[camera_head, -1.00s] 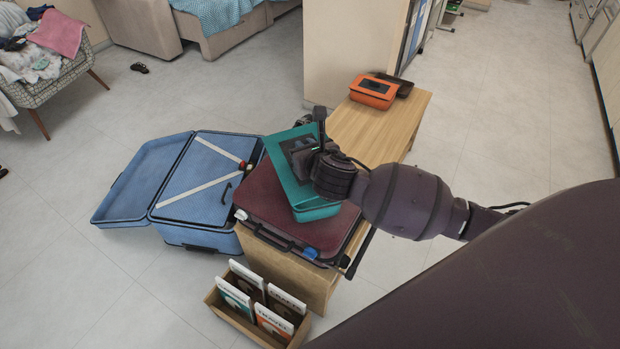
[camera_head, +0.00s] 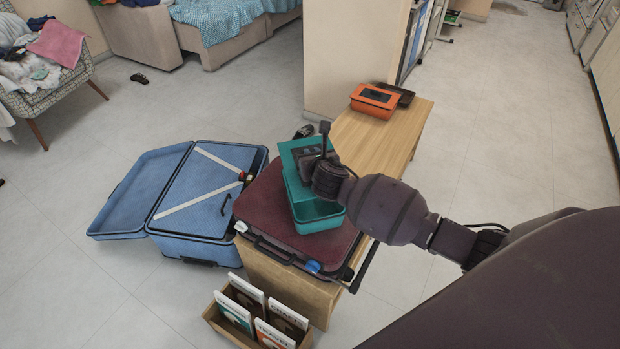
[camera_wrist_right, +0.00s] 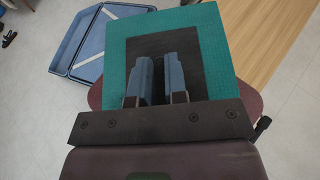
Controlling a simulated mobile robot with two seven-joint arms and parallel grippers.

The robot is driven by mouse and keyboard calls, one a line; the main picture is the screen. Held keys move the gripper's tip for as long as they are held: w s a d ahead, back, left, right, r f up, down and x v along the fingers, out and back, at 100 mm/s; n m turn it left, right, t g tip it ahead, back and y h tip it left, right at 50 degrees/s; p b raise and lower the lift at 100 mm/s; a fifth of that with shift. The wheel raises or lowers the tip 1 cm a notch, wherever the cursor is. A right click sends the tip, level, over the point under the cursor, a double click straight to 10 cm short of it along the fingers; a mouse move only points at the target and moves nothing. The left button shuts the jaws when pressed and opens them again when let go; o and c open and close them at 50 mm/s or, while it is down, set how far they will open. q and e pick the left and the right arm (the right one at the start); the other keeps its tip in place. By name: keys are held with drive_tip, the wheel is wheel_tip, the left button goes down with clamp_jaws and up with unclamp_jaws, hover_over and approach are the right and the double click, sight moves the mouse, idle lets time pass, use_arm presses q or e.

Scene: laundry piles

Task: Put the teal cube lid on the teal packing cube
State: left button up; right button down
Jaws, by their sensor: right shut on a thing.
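The teal packing cube (camera_head: 318,213) stands on the closed maroon suitcase (camera_head: 275,205), with its front part open to view. The teal cube lid (camera_head: 290,158), with a dark panel in its middle, is above the far part of the cube and set back from its near edge. My right gripper (camera_head: 318,172) is shut on the lid; in the right wrist view the lid (camera_wrist_right: 215,70) fills the space beyond the fingers (camera_wrist_right: 158,78). Whether the lid touches the cube's rim is unclear. My left gripper is not in view.
The maroon suitcase rests on a wooden bench (camera_head: 385,140). An orange packing cube (camera_head: 374,101) sits at the bench's far end, beside a dark tray. An open blue suitcase (camera_head: 195,215) stands at left. A box of books (camera_head: 225,325) is in front.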

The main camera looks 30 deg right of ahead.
wheel_tip(320, 180, down, 4)
drive_tip(key=shift+b, duration=0.45)
wheel_tip(320, 180, down, 4)
drive_tip(key=shift+b, duration=0.8)
drive_tip(key=shift+f, duration=0.45)
drive_tip(key=shift+f, duration=0.2)
drive_tip(key=c, duration=1.1)
unclamp_jaws()
drive_tip(key=shift+c, duration=0.2)
